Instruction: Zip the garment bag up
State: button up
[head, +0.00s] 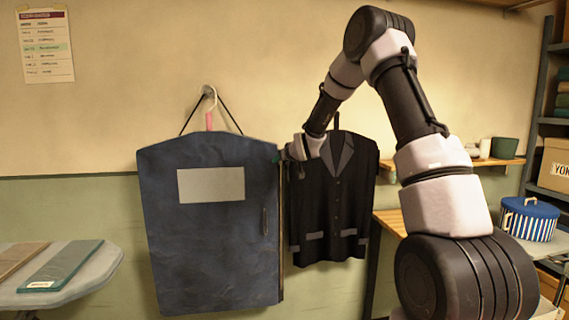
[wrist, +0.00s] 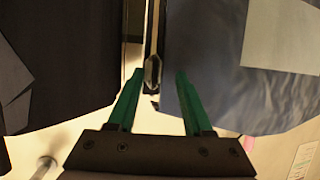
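The blue garment bag (head: 205,250) hangs on the wall with a pale panel on its front. A zip edge (head: 281,240) runs down its right side; in the wrist view the zip track (wrist: 153,25) runs between the blue cloth (wrist: 205,65) and dark cloth. A dark metallic zip slider (wrist: 152,72) sits at the near end of the visible track. My gripper (wrist: 159,74) is open, its green fingers apart with the slider between or just beyond the tips; neither finger clearly touches it. In the head view my gripper (head: 281,155) is at the bag's upper right edge.
A dark jacket (head: 335,215) hangs just right of the bag, close behind my gripper. Shelves, a striped round box (head: 530,222) and a carton (head: 556,165) are at the right.

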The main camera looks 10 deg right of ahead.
jog(key=shift+d+f, duration=0.15)
jog(key=shift+d, duration=0.1)
dwell(0.3)
jog(key=shift+s+d, duration=0.1)
jog(key=shift+s, duration=0.1)
jog(key=v, duration=1)
jog(key=shift+r, duration=0.25)
jog(key=shift+s, duration=0.15)
